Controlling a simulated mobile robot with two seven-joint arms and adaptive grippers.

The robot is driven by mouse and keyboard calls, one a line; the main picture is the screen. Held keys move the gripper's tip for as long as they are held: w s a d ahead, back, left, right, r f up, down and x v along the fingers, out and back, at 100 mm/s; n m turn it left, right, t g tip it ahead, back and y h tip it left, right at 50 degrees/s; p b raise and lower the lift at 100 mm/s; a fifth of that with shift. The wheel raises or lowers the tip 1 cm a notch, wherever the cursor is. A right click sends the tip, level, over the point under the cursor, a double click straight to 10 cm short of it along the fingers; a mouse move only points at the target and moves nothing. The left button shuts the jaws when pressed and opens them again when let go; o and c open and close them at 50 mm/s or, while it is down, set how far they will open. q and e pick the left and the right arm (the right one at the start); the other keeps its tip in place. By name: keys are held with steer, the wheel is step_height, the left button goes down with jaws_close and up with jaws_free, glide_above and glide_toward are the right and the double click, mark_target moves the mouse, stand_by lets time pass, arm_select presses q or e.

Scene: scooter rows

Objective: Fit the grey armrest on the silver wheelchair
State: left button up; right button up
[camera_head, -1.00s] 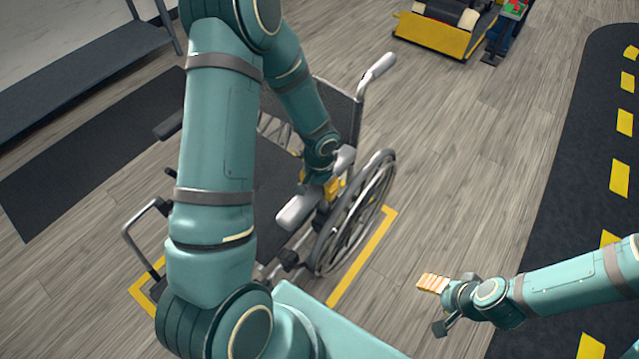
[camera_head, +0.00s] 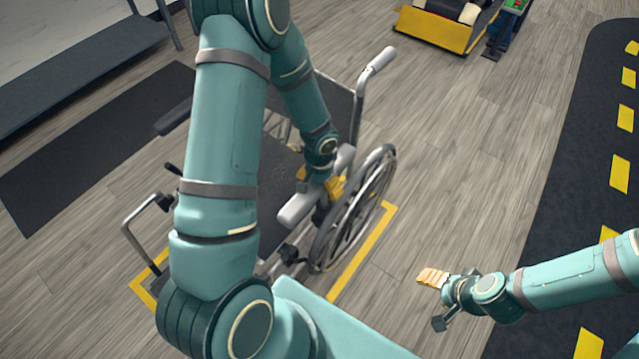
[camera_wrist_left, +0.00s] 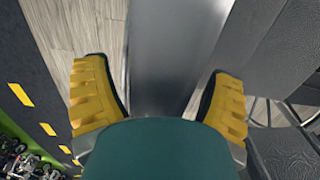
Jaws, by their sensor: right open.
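The silver wheelchair (camera_head: 376,65) with a dark seat stands left of centre in the head view. The grey armrest (camera_head: 298,208) lies lengthwise along its right side, beside the large wheel (camera_head: 385,170). My left gripper (camera_head: 320,182) is at the armrest's middle and hides part of it. In the left wrist view, the yellow fingers of the gripper (camera_wrist_left: 160,95) are spread either side of the grey armrest (camera_wrist_left: 170,50), with slivers of floor between. Its joint with the frame is hidden. My right gripper (camera_head: 433,279) is open and empty at lower right.
The opposite armrest (camera_head: 173,117) is dark. Yellow floor markings (camera_head: 362,265) lie around the wheelchair. A grey bench (camera_head: 80,75) stands at upper left, and a yellow-fronted machine (camera_head: 433,28) at the top. Floor right of the wheelchair is clear.

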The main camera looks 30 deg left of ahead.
stand_by(0.3)
arm_select(q)
step_height(320, 180, up, 12)
steer(key=shift+r, duration=0.1)
stand_by(0.4)
stand_by(0.4)
steer(key=s+d+f+n+t+h, duration=0.1)
steer(key=s+d+f+h, duration=0.1)
steer(key=s+d+f, duration=0.2)
steer(key=s+d+f+n+h, duration=0.1)
steer(key=s+d+f, duration=0.4)
steer(key=d+f, duration=0.5)
steer(key=d, duration=0.3)
steer(key=shift+d+t+h, duration=0.2)
steer(key=shift+t+h, duration=0.2)
